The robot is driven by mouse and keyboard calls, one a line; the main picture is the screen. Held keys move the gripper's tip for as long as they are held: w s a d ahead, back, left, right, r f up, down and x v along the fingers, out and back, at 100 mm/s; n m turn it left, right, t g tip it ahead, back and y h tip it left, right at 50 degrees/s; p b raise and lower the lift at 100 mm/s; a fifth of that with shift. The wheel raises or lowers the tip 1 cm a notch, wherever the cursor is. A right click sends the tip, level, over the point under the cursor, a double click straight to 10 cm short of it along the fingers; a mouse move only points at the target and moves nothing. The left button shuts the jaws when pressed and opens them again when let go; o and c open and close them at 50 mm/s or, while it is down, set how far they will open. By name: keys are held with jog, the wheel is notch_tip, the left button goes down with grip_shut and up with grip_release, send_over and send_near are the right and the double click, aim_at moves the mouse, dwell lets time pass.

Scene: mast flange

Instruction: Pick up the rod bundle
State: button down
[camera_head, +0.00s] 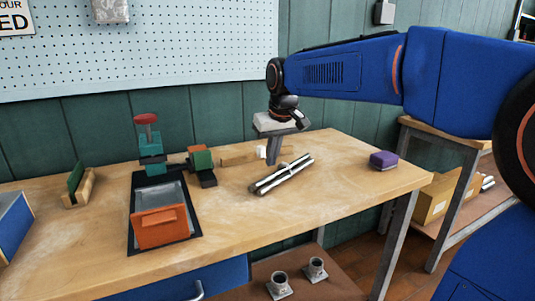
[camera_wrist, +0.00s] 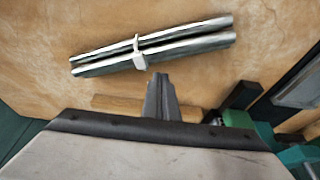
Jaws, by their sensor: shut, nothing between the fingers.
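The rod bundle (camera_head: 281,174) lies on the wooden workbench, set at a slant. It is several shiny metal rods held by a white band around the middle. It also shows in the wrist view (camera_wrist: 152,46), in the upper part of the picture. My gripper (camera_head: 272,161) hangs from the blue arm, fingers pointing down, just behind the bundle in the head view. In the wrist view its fingers (camera_wrist: 161,82) are together and empty, below the band and apart from the rods.
A purple-topped block (camera_head: 383,160) lies right. A wooden strip (camera_head: 240,156) is behind the bundle. The bench front is clear.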

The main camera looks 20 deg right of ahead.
jog(key=s+d, duration=0.1)
jog(key=s, duration=0.4)
jog(key=s+d, duration=0.1)
jog(key=s, duration=0.5)
jog(key=s+d, duration=0.1)
jog(key=s, duration=0.5)
jog(key=shift+s, duration=0.1)
